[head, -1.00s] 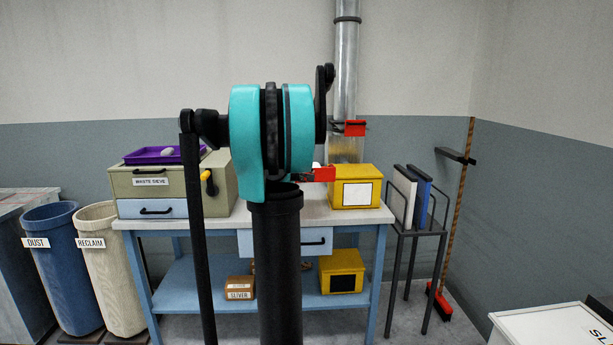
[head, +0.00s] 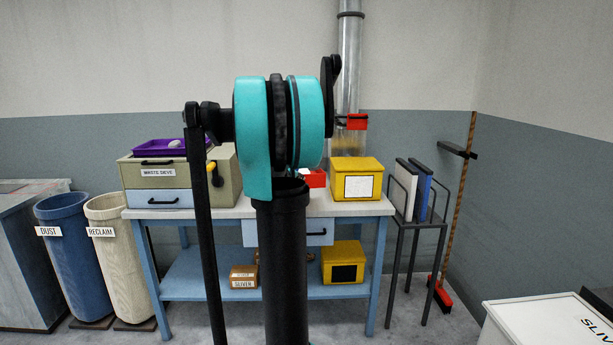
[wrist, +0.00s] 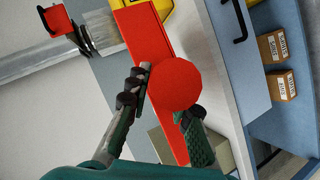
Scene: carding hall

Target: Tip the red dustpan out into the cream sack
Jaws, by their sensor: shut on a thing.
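The red dustpan (wrist: 150,45) shows in the wrist view as a long red shape with a round red end (wrist: 175,85) facing the camera. My gripper (wrist: 172,102) is shut on it at that round end, one finger on each side. In the head view my arm hides the gripper; a bit of red (head: 318,178), seemingly the dustpan, shows beside my arm in front of the bench back. What lies in the dustpan cannot be seen. The cream sack (head: 123,260), tall and labelled RECLAIM, stands on the floor at the left, well apart from the gripper.
A blue DUST bin (head: 70,260) stands left of the cream sack. The bench (head: 235,209) carries a waste sieve box (head: 140,177), a purple tray (head: 160,147) and a yellow box (head: 357,180). A metal pipe (head: 347,60) rises behind; a rack (head: 412,222) stands right.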

